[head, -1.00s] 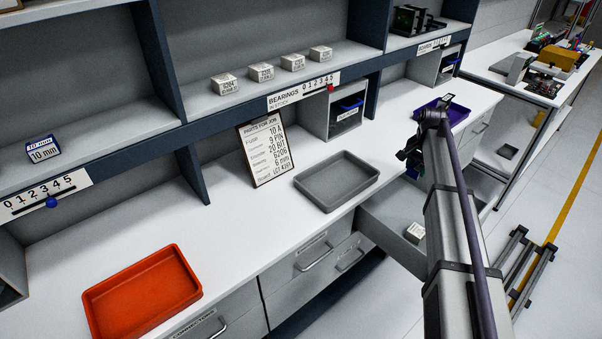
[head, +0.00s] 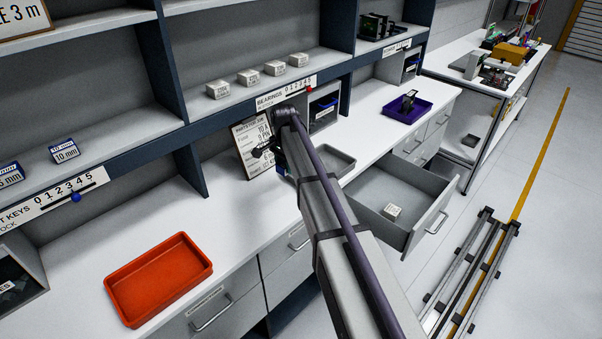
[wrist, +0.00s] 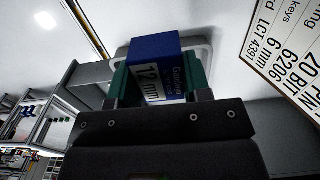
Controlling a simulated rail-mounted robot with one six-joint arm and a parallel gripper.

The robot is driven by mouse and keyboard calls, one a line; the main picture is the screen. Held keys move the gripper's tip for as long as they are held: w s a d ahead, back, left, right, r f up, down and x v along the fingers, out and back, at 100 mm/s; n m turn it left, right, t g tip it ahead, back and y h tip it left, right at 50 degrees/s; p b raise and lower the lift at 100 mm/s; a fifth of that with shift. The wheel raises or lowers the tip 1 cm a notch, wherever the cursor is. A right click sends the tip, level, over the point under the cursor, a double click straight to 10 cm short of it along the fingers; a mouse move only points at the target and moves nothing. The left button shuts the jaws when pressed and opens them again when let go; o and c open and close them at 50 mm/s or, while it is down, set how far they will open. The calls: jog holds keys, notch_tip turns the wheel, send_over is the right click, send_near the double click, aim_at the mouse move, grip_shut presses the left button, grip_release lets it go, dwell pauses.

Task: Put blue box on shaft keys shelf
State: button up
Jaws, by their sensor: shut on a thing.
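The blue box (wrist: 155,49) has a white label reading 12 mm. In the wrist view my gripper (wrist: 158,84) is shut on it, with a green finger on each side. In the head view my gripper (head: 263,152) is in front of the parts clipboard, and the arm mostly hides the box. The shaft keys shelf (head: 110,137) is at the left, with its label strip (head: 62,201) partly cut off. On it stand a blue-and-white 10 mm box (head: 64,151) and another such box (head: 9,174) at the left edge.
The clipboard (head: 243,150) and a grey tray (head: 338,162) are close to my arm. A red tray (head: 158,279) stands on the counter below the shelf. An open drawer (head: 430,215) holds a white box (head: 392,211). The bearings shelf (head: 325,58) holds several white boxes.

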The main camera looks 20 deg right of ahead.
aim_at(287, 192)
notch_tip(287, 192, down, 10)
jog(key=b, duration=0.8)
jog(key=shift+a+b, duration=0.1)
jog(key=shift+b, duration=0.25)
jog(key=shift+r, duration=0.3)
jog(key=shift+f, duration=0.15)
jog(key=o, duration=1)
